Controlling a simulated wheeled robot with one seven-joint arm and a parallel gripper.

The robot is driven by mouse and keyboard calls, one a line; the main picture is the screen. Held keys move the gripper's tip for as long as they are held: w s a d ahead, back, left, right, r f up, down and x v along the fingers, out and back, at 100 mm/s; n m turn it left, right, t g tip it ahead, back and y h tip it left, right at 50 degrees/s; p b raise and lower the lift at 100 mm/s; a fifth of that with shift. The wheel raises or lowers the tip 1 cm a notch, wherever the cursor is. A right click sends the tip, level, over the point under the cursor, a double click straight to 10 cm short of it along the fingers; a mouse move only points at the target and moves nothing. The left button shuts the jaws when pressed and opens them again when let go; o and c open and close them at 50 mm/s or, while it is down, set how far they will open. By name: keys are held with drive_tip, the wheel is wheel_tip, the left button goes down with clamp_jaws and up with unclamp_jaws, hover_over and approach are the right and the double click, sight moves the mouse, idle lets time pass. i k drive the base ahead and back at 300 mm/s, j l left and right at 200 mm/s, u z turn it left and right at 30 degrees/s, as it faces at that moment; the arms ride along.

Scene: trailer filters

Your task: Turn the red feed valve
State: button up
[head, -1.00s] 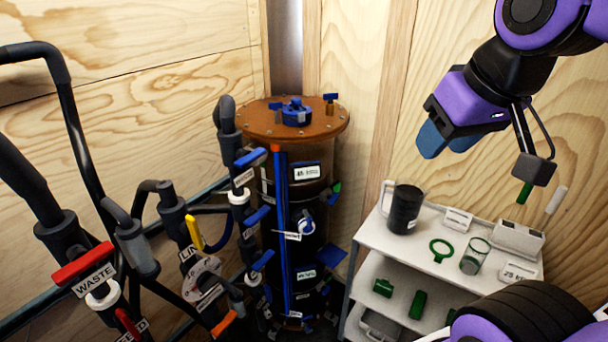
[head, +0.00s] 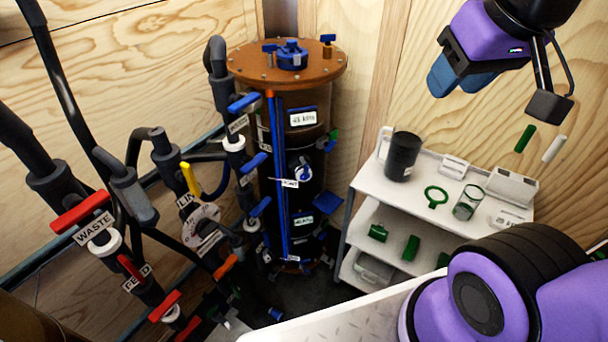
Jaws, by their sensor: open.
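The feed valve has a small red handle (head: 131,268) beside a white label (head: 137,278) that reads as FEED, on the dark pipework at lower left. It sits below the larger red WASTE handle (head: 80,211). More red handles, including one (head: 165,305), show lower down; I cannot read labels for them. My gripper (head: 461,80), purple with blue fingers, is at upper right, in front of the wooden wall and far from the feed valve. It is open, and nothing shows in it.
A tall dark column with a brown lid (head: 287,64) and several blue handles stands in the middle. A white shelf cart (head: 420,190) with a black jug (head: 402,156) and green items stands to the right. Thick dark pipes crowd around the valves. Yellow (head: 191,179) and orange (head: 225,267) handles are nearby.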

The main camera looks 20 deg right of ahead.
sight(127, 265)
drive_tip(key=u, duration=1.4)
drive_tip(key=k+j+u, duration=0.1)
drive_tip(key=k+u, duration=0.15)
drive_tip(key=k, duration=0.15)
drive_tip(key=k+j+u, duration=0.2)
drive_tip(key=k, duration=0.15)
